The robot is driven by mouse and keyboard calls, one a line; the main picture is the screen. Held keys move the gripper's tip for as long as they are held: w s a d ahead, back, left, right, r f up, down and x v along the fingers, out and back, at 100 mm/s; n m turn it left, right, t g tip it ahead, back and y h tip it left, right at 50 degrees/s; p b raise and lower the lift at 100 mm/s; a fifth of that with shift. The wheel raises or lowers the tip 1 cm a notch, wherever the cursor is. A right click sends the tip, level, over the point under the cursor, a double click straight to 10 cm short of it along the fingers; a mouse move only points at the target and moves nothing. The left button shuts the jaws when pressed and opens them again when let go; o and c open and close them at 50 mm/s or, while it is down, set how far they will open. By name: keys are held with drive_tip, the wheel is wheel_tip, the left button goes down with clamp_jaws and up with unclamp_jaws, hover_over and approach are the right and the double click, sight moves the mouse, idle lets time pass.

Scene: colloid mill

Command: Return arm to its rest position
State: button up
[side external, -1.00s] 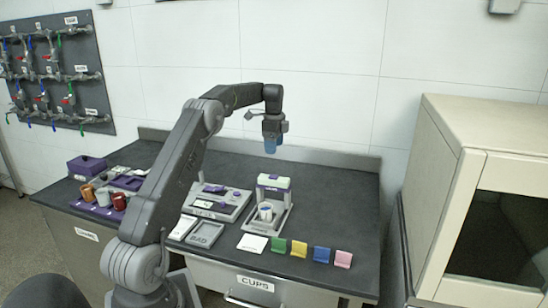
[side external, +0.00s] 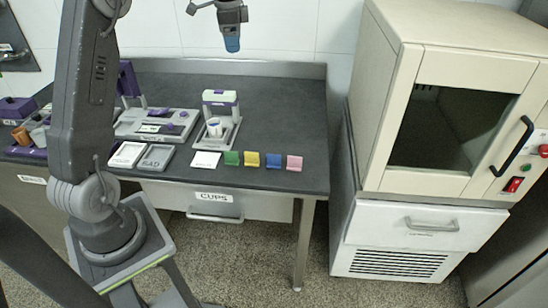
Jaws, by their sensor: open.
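My gripper (side external: 232,44) is at the top of the side external view, high above the back edge of the dark bench (side external: 285,110). Its blue-tipped fingers point down and nothing shows between them. It is clear of everything on the bench. Below it, a small cup (side external: 214,127) with a white and blue look stands in the grey and purple device (side external: 221,104). The upper part of my arm runs out of the top of the picture.
A cream cabinet (side external: 430,110) stands at right. A drawer marked CUPS (side external: 213,197) is shut. The bench's right part is bare.

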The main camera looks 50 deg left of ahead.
drive_tip(key=s+d+r+n+t, duration=0.1)
drive_tip(key=s+d+r+n, duration=0.1)
drive_tip(key=s+d, duration=0.6)
drive_tip(key=s+d+r+n+t, duration=0.1)
drive_tip(key=s+d+r, duration=0.2)
drive_tip(key=d, duration=0.8)
drive_tip(key=s+d+f+n+t, duration=0.1)
drive_tip(key=s+d+f+n, duration=0.1)
drive_tip(key=s, duration=0.5)
drive_tip(key=s+d+f+n+t, duration=0.1)
drive_tip(key=s+d+f, duration=0.4)
drive_tip(key=s+d, duration=0.2)
drive_tip(key=shift+d+n+h, duration=0.3)
drive_tip(key=shift+n+h, duration=0.1)
